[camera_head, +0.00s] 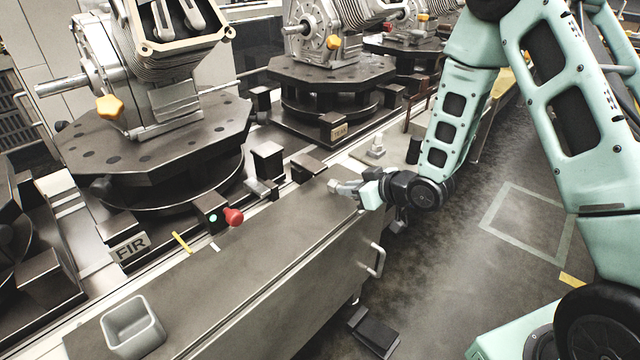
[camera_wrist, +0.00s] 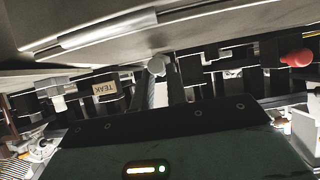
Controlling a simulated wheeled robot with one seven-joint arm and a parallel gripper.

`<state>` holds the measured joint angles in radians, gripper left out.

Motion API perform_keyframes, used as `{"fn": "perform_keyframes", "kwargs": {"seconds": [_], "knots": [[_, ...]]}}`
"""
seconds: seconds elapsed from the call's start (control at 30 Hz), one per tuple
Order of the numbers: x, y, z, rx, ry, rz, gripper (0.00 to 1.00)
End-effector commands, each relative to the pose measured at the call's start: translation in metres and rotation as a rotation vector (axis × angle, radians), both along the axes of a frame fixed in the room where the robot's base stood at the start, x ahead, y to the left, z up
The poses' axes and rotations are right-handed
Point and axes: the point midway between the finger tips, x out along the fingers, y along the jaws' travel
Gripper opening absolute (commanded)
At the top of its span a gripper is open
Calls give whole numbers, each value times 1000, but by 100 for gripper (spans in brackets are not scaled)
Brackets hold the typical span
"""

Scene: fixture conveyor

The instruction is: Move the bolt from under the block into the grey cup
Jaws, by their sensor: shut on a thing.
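My gripper (camera_head: 348,188) is shut on the bolt, low over the far right part of the grey bench top. The bolt's pale head (camera_head: 333,185) shows at the fingertips, and in the wrist view the bolt (camera_wrist: 157,66) sits between the two finger ends. The grey cup (camera_head: 133,325) is a square, open-topped container at the near left end of the bench, well away from my gripper. Its visible inside looks empty. Dark blocks (camera_head: 307,168) stand along the bench's back edge, left of my gripper; I cannot tell which one is the task's block.
A red knob (camera_head: 233,216) sticks out at the bench's back edge, between my gripper and the cup. Machined engine units on dark turntables (camera_head: 150,150) line the conveyor behind. The bench top (camera_head: 260,255) between gripper and cup is clear. A handle (camera_head: 376,260) juts from its front.

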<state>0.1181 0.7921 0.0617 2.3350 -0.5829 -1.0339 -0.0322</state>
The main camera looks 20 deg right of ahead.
Motion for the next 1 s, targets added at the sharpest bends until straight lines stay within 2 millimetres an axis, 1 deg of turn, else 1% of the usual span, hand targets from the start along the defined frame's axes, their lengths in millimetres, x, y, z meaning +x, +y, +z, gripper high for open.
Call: {"fn": "perform_keyframes", "kwargs": {"seconds": [0.7, 1.0], "knots": [[-36, -21, 0, -1, -1, 0, 0], [-45, -26, 0, 0, 0, 0, 0]]}}
